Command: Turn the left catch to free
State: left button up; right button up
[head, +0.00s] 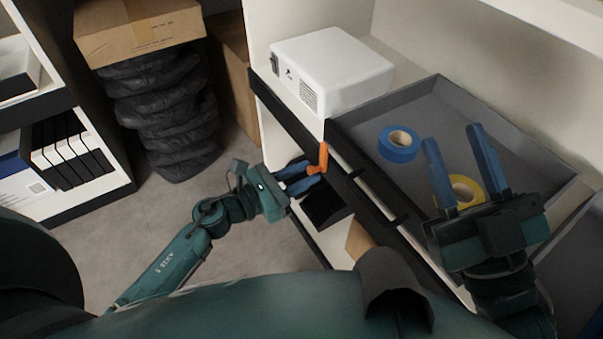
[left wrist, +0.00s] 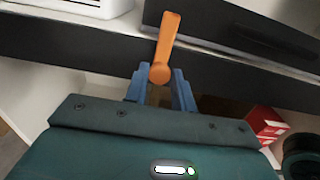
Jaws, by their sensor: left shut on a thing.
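The left catch is an orange lever (head: 322,160) on the dark front edge of the shelf, beside the front left of the grey tray. In the left wrist view the orange lever (left wrist: 168,38) stands nearly upright, leaning slightly right, with its round end between my fingertips. My left gripper (head: 310,178) reaches it from the left and is shut on it; the blue fingers also show in the left wrist view (left wrist: 160,84). My right gripper (head: 452,146) is open above the tray, its blue fingers apart, with nothing seen held between them.
The grey tray (head: 440,92) holds a blue tape roll (head: 397,147) and a yellow tape roll (head: 468,183), partly hidden by my right gripper. A white device (head: 335,68) stands left of it. A carton (head: 140,28) tops a black stack at the left. Open floor lies between.

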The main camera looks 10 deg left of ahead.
pick_arm(q)
jog(key=c, duration=0.3)
jog(key=shift+c, duration=0.2)
